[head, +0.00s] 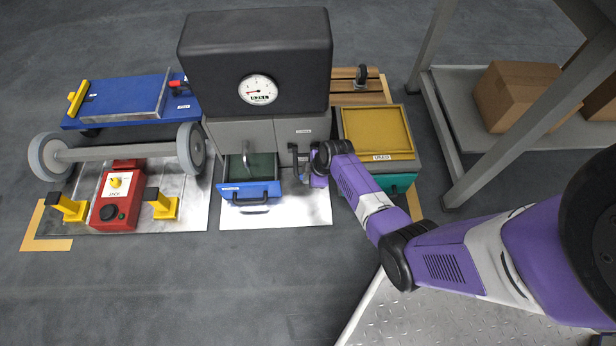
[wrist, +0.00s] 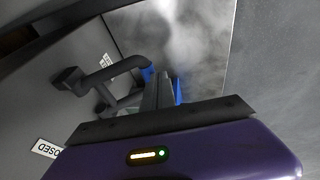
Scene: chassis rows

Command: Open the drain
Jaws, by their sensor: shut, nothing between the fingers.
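The drain unit has a black tank (head: 255,60) with a round gauge (head: 258,90) above a grey cabinet. A dark lever handle (head: 294,158) sits on the cabinet's right front; in the wrist view the handle (wrist: 98,78) is beside my fingers. A label there reads CLOSED (wrist: 47,148); a second label by the handle is partly hidden. My gripper (head: 305,178) is shut and empty, close against the handle's right side in the head view. Its fingers (wrist: 163,90) look shut in the wrist view; whether they touch the handle I cannot tell.
A curved spout (head: 245,156) hangs over an open blue drawer (head: 250,190) just left of my gripper. A yellow-topped USED bin (head: 377,135) stands right. A red jack (head: 117,200), wheels and axle lie left. A grey shelf with a box (head: 520,92) stands farther right.

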